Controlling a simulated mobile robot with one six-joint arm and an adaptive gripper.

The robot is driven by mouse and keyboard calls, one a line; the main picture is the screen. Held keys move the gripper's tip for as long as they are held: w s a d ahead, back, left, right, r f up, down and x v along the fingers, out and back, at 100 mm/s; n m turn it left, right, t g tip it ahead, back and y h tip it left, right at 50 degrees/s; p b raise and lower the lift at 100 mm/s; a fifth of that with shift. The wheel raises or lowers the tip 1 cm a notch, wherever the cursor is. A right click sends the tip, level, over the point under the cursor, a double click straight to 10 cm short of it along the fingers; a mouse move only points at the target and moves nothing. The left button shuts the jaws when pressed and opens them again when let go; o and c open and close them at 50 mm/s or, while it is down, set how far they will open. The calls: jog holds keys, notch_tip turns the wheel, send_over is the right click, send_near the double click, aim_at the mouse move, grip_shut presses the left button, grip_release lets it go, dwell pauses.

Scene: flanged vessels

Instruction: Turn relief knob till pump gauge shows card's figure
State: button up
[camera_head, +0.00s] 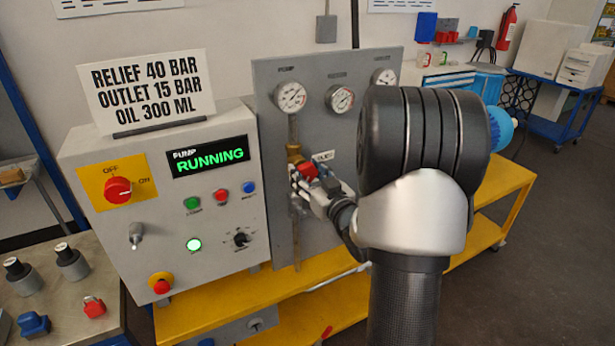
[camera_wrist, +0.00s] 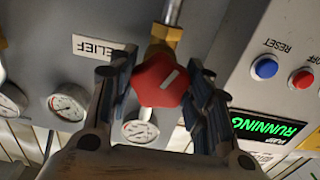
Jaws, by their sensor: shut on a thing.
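The card (camera_head: 140,88) on top of the control box reads RELIEF 40 BAR, OUTLET 15 BAR, OIL 300 ML. The pump gauge (camera_head: 290,96) is a round white dial at the panel's upper left; its needle is too small to read. The red relief knob (camera_head: 309,169) sits below it on a brass fitting, beside a RELIEF label (camera_wrist: 104,48). My gripper (camera_head: 304,176) is shut on the knob. In the upside-down wrist view, the red knob (camera_wrist: 160,80) is between the two fingers, its white mark slanting. The pump gauge (camera_wrist: 140,131) is partly hidden there.
Two more gauges (camera_head: 340,98) (camera_head: 384,78) are on the grey panel (camera_head: 330,68). The control box (camera_head: 215,195) at left shows PUMP RUNNING and carries a red OFF/ON switch (camera_head: 117,189), buttons and a red stop button (camera_head: 161,283). A yellow cart (camera_head: 250,308) stands beneath.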

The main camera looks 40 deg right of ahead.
dwell(0.3)
jog(key=o, duration=1.1)
jog(key=shift+s, duration=0.1)
jog(key=v, duration=0.7)
jog(key=shift+s, duration=0.15)
jog(key=shift+a, duration=0.1)
